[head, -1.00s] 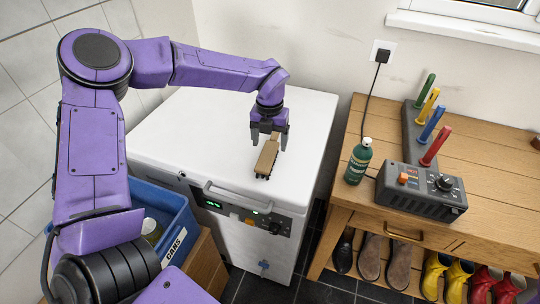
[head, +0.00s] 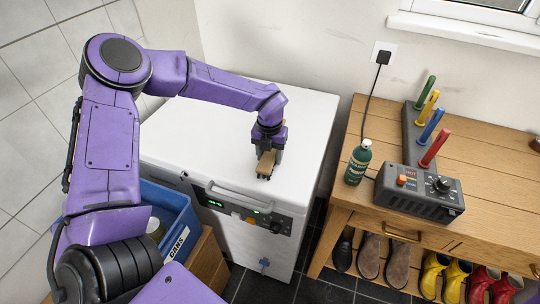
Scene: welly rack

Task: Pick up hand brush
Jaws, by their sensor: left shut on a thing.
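The hand brush (head: 265,164) is a tan wooden block with dark bristles under it. It is on or just above the white top of the chest freezer (head: 215,135), towards its right front part; I cannot tell if it still touches the lid. My left gripper (head: 268,154) points down over the brush and is shut on it, hiding its far part. My right gripper is not in view.
A wooden bench (head: 480,145) at the right bears a green bottle (head: 358,163) and a grey boot-dryer unit (head: 420,190) with coloured pegs. Shoes and wellies stand below. A blue crate (head: 165,215) is at the freezer's left front. The lid around the brush is clear.

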